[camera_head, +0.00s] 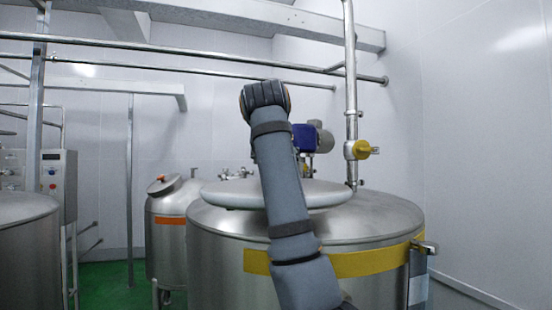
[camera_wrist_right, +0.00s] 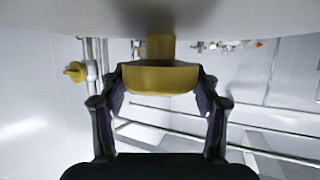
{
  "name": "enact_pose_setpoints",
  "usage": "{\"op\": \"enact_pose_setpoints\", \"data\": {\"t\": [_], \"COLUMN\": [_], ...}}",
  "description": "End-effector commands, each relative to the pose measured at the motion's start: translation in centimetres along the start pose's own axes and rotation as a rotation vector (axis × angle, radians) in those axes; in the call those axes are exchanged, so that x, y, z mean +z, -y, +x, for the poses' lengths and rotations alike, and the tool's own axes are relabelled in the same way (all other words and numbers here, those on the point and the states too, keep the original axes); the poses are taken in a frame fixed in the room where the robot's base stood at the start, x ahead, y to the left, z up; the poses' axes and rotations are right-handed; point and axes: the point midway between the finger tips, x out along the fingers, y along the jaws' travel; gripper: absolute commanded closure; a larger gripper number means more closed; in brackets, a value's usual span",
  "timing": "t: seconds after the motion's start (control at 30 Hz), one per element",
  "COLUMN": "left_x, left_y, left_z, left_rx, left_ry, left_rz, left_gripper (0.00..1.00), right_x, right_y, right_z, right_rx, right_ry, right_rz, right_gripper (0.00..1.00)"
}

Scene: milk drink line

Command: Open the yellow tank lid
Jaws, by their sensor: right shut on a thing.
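The large steel tank (camera_head: 220,262) with a yellow band (camera_head: 365,263) stands at the middle right of the head view. Its pale round lid (camera_head: 225,193) lies across the top, its middle covered by my right arm. I cannot tell whether the lid is slightly raised. In the right wrist view, a yellow handle (camera_wrist_right: 160,80) projects from the lid's pale surface (camera_wrist_right: 60,15). My right gripper (camera_wrist_right: 161,88) is shut on this handle, a finger on each side. In the head view the fingers are hidden behind my arm. My left gripper is not in view.
A vertical pipe with a yellow valve (camera_head: 361,150) rises behind the tank; a blue motor (camera_head: 304,138) is beside my arm. A smaller tank with an orange band (camera_head: 170,220) stands behind left. Another tank (camera_head: 25,245) and a control panel (camera_head: 52,172) are at far left. Pipes cross overhead.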

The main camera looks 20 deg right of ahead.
Motion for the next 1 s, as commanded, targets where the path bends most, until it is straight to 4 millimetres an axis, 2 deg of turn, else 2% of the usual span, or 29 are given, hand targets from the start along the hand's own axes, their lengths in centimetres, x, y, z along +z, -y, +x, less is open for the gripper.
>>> {"op": "enact_pose_setpoints", "data": {"t": [0.3,0.63,0.67,0.83,1.0], "left_x": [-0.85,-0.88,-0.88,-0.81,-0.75], "left_y": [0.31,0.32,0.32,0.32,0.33], "left_z": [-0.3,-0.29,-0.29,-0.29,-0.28], "left_rx": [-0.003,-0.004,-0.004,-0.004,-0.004], "left_ry": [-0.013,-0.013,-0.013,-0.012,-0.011], "left_rz": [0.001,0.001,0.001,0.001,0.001], "left_gripper": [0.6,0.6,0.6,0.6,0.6], "right_x": [-0.08,-0.1,-0.1,-0.1,-0.09], "right_y": [0.14,0.09,0.08,0.08,0.09], "right_z": [0.03,0.05,0.05,0.05,0.06], "right_rx": [0.045,0.047,0.047,0.047,0.047], "right_ry": [-0.001,-0.002,-0.002,-0.002,-0.002], "right_rz": [0.018,0.021,0.021,0.021,0.02], "right_gripper": [0.94,0.94,0.36,0.14,0.14]}}
